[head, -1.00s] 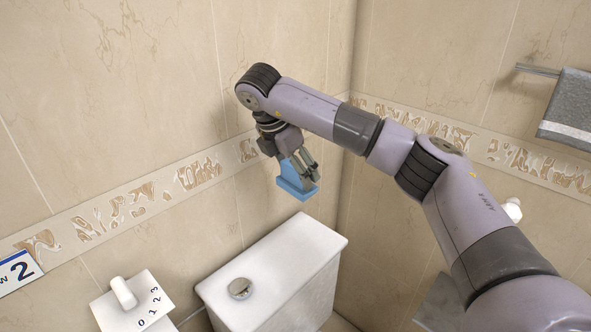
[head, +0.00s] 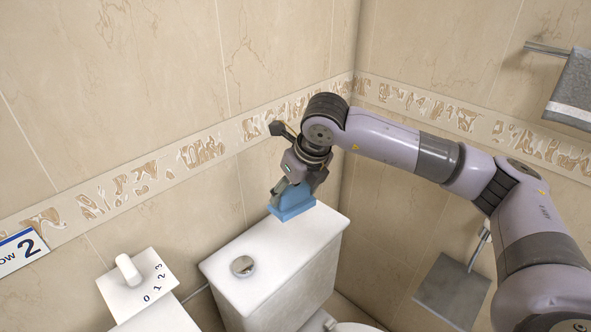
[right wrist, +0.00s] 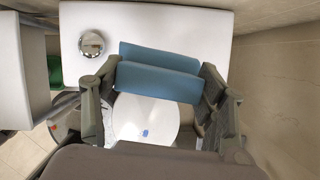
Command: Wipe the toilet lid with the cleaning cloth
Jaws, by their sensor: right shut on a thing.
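My right gripper (head: 291,192) is shut on the blue cleaning cloth (head: 293,206). It holds the cloth at the far right part of the toilet tank top. I cannot tell whether the cloth touches the tank. In the right wrist view the folded cloth (right wrist: 158,80) spans between the fingers, with the white tank behind it. The white toilet lid (right wrist: 130,125) shows below the cloth, partly hidden by my gripper, with a small blue mark (right wrist: 145,133) on it. Only a sliver of the lid (head: 355,327) shows at the bottom of the head view. My left gripper is not in view.
The white tank (head: 230,290) has a round chrome button (head: 242,266). A white box with a knob (head: 127,270) stands to its left. A grey towel (head: 574,90) hangs at the right. A grey panel (head: 452,290) is low at the right. Tiled walls close the corner behind.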

